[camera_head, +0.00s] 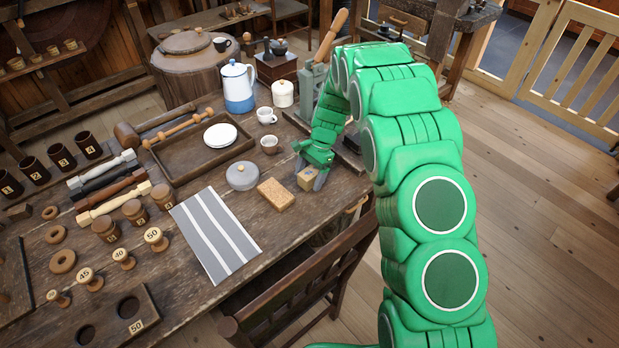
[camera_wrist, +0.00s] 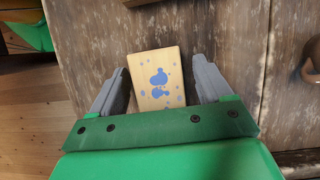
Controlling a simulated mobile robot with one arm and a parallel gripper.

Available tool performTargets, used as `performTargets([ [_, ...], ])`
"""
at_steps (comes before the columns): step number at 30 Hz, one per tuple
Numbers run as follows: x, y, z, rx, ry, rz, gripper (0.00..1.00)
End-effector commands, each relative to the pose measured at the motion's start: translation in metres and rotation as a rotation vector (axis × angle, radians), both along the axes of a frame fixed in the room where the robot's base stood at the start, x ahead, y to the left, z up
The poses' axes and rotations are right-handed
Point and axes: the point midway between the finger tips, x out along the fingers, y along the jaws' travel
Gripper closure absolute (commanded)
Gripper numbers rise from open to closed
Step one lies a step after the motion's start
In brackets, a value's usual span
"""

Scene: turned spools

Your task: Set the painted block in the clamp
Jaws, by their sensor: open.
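The painted block (camera_wrist: 157,78) is a pale wooden block with blue blotches on its top face. In the wrist view it lies between the two fingers of my gripper (camera_wrist: 160,76), which is open, with a small gap at the right finger. In the head view the block (camera_head: 306,180) shows between the fingertips of my gripper (camera_head: 309,178), near the table's right edge. A grey upright device with a slanted wooden handle (camera_head: 309,88) stands farther back and looks like the clamp. My arm hides part of it and its base, so its jaws cannot be made out.
A striped cloth (camera_head: 215,235) lies at front left. A chair (camera_head: 300,290) stands against the front edge.

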Motion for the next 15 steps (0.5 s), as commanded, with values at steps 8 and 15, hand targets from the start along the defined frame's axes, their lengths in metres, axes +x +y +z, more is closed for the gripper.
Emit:
performTargets([
  [8, 0.0000, -0.0003, 0.0000, 0.000, 0.000, 0.000, 0.58],
  [15, 0.0000, -0.0004, 0.0000, -0.001, 0.001, 0.000, 0.84],
])
